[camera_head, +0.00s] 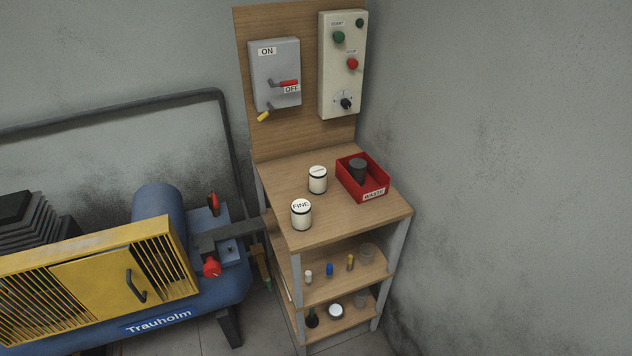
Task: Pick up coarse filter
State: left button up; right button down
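A white cylinder with dark bands (318,180) stands upright on the wooden table top, left of the red bin; the label on its top is too small to read. A similar white cylinder labelled "FINE" (301,214) stands nearer the front left edge. A dark grey cylinder (358,171) is inside the red bin (375,195) labelled "WASTE". Neither of my grippers shows in the head view.
A yellow and blue compressor (120,275) stands left of the table. Shelves (340,280) below hold several small items. A switch box (275,75) and a button panel (342,65) hang on the backboard. The table's front right is clear.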

aim_at(317, 174)
jog(key=k+j+z, duration=0.1)
jog(key=z, duration=0.35)
jog(key=k+z, duration=0.25)
jog(key=z, duration=0.2)
jog(key=k+z, duration=0.15)
jog(key=z, duration=0.3)
